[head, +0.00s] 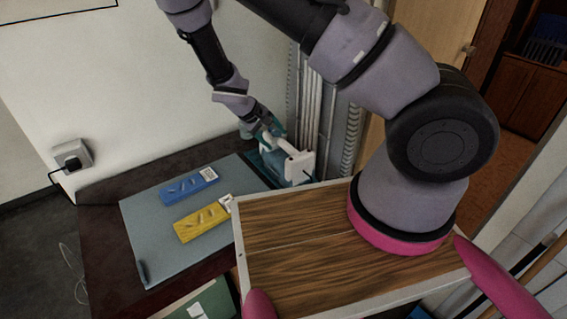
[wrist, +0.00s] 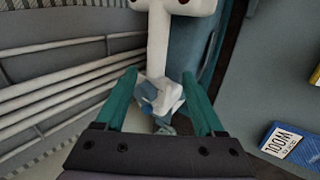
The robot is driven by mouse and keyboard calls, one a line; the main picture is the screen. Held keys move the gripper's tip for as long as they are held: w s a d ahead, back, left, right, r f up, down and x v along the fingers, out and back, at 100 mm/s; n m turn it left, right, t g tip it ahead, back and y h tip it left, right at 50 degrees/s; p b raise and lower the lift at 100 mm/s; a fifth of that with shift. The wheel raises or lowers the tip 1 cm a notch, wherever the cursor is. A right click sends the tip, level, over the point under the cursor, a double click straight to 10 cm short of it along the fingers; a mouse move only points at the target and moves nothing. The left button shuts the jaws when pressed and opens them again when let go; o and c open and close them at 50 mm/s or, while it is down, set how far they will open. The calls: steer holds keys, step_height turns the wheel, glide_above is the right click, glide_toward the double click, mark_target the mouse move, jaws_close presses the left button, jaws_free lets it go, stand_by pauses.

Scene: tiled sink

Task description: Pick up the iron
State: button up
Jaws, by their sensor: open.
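The iron (head: 299,167), white with a blue-teal body, stands at the back right corner of the dark table, close to the pipes. In the wrist view the white part of the iron (wrist: 158,45) runs down the middle, with its lower end between my fingers. My gripper (head: 268,133) is at the near-wall end of the iron. In the wrist view my gripper (wrist: 160,85) is open, with one teal finger on each side of the white part. I cannot tell whether a finger touches it. Much of the iron's body is hidden in both views.
A grey board (head: 150,235) lies on the dark table (head: 100,215), with a blue packet (head: 190,186) and a yellow packet (head: 203,220) on it. White vertical pipes (head: 315,100) stand close behind the iron. A wall socket (head: 72,155) is at the left.

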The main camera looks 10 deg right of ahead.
mark_target(282, 142)
steer(key=x, duration=0.6)
steer(key=shift+w+d, duration=0.1)
steer(key=shift+d, duration=0.2)
jaws_close()
